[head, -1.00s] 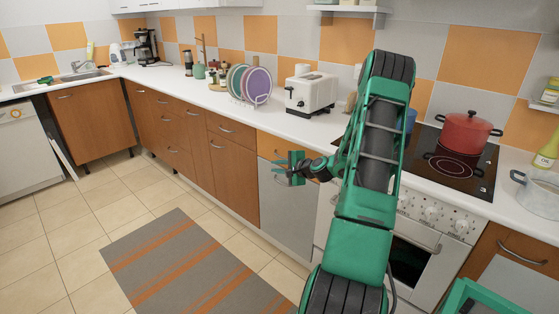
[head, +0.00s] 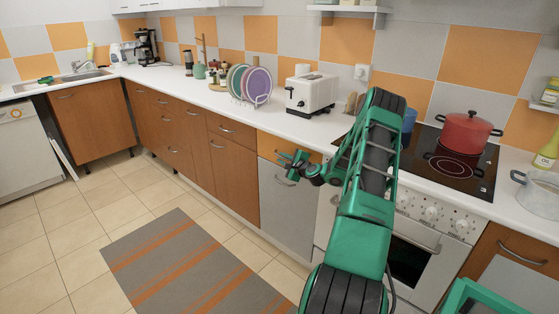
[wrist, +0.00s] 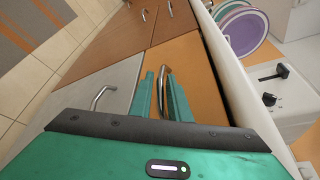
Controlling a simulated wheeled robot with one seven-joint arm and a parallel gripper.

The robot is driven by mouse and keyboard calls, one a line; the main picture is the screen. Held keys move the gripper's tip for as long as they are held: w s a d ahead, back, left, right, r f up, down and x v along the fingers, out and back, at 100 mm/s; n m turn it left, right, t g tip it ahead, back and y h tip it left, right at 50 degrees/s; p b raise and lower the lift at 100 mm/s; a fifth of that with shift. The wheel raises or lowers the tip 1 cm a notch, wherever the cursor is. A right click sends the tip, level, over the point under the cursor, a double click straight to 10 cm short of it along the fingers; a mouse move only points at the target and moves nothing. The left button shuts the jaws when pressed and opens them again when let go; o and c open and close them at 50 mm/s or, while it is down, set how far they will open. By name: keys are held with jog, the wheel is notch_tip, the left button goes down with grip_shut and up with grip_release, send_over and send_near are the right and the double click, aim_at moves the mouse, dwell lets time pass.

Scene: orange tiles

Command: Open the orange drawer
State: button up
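The orange drawer (head: 268,143) is a shallow front under the white counter, left of the oven; it looks shut. It fills the middle of the wrist view (wrist: 198,68). Its curved metal handle (wrist: 166,80) shows there between the two green fingers of my gripper (wrist: 162,98). The fingers are apart, one on each side of the handle, with visible gaps, so my gripper is open. In the head view my gripper (head: 286,162) is in front of the drawer and partly covers it; the right part of the drawer is hidden by my arm.
A grey door (head: 284,208) with its own handle is below the drawer, and wooden cabinets (head: 232,165) are to the left. The white oven (head: 416,240) stands to the right. A toaster (head: 311,93) and plate rack sit on the counter above. The tiled floor holds a striped rug (head: 190,262).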

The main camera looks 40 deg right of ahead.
jog(key=shift+x, duration=1)
grip_shut()
jog(key=shift+f, duration=0.1)
dwell(0.7)
